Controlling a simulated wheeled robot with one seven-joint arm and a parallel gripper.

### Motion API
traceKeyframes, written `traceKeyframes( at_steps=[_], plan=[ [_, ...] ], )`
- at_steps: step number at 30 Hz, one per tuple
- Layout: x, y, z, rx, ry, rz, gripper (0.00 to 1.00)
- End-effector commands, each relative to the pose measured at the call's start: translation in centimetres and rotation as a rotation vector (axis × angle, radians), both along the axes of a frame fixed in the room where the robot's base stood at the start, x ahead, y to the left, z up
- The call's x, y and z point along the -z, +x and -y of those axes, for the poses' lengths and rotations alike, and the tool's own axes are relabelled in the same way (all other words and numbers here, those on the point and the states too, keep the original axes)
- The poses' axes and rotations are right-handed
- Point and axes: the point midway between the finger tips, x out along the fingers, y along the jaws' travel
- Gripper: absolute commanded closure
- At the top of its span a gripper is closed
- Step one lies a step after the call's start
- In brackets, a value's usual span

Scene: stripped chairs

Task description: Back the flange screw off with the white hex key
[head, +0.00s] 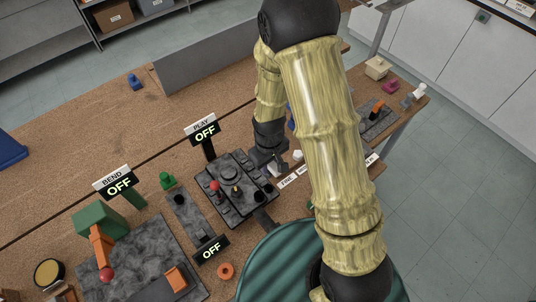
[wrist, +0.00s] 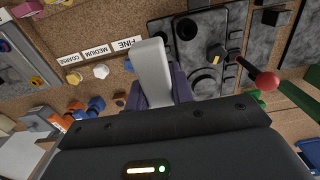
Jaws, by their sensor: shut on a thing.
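My gripper (head: 277,165) is over the right edge of a dark control panel (head: 210,205), partly behind my own arm. In the wrist view its dark fingers (wrist: 157,95) are shut on a pale grey-white bar, which I take for the white hex key (wrist: 151,65). The bar points up the picture, beside the panel (wrist: 180,12); I cannot tell whether its tip touches anything. The panel has a dark round ring (wrist: 205,83) and a yellow-marked knob (wrist: 216,54). I cannot pick out the flange screw for certain.
FINE, MEDIUM and COARSE labels (wrist: 96,52) lie beside a white hexagonal piece (wrist: 101,71) and a yellow one (wrist: 74,78). A red-ball lever (wrist: 267,81) and OFF signs (head: 204,133) stand up around the panel. The back of the bench (head: 100,115) is mostly clear.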

Motion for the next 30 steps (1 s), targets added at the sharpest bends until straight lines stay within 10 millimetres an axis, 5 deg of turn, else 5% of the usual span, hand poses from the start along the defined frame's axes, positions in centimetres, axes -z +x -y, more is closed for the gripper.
traceKeyframes(
  at_steps=[11, 30],
  plan=[
    [0.0, -0.1, 0.1, 0.000, -0.002, 0.001, 1.00],
    [4.7, -0.1, 0.1, 0.000, -0.001, 0.001, 1.00]
  ],
)
